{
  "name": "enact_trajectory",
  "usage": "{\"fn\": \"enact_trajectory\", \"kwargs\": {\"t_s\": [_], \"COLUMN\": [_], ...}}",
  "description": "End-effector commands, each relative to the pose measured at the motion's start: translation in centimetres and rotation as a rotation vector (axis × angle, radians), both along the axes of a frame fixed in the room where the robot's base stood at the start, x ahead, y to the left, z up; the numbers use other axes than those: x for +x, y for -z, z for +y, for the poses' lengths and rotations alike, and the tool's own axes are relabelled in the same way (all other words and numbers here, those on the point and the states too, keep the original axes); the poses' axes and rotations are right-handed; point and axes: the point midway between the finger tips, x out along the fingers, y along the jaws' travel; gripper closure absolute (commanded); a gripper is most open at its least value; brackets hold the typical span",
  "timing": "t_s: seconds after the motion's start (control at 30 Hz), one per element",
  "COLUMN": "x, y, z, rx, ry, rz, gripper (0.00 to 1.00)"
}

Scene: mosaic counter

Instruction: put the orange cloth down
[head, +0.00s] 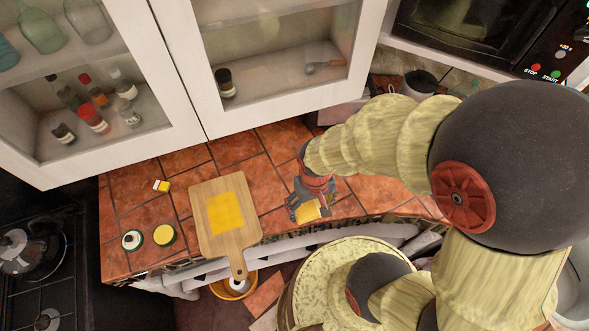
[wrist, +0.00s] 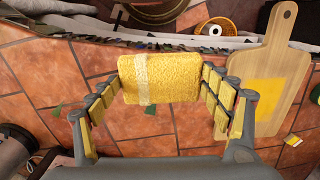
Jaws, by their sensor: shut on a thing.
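The orange cloth (wrist: 165,78) looks yellow-orange and rough, a folded block with a pale stripe near its left end. My gripper (wrist: 161,92) is shut on it, with a padded finger at each end. In the head view my gripper (head: 309,203) hangs over the tiled counter to the right of the cutting board, and the cloth (head: 308,212) shows at its fingertips. The cloth seems to be above the tiles; its exact height I cannot tell. A flat yellow square (head: 226,212) lies on the wooden cutting board (head: 214,188).
Two round-lidded jars (head: 164,235) and a small yellow-and-white box (head: 161,186) stand left of the board. A stove (head: 35,265) is at far left. Glass-door cabinets (head: 180,60) overhang the back. Bare tiles (head: 265,165) lie between board and gripper.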

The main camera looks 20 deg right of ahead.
Motion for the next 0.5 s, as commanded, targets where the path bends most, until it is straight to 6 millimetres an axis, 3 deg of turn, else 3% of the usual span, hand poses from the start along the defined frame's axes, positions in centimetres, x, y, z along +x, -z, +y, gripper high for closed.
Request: {"fn": "enact_trajectory", "kwargs": {"t_s": [0.17,0.5], "x": [2.3,9.3], "y": [1.2,4.9], "z": [-0.4,-1.4], "rx": [0.0,0.0], "ry": [0.002,0.001], "rz": [0.002,0.004], "gripper": [0.58,0.58]}}
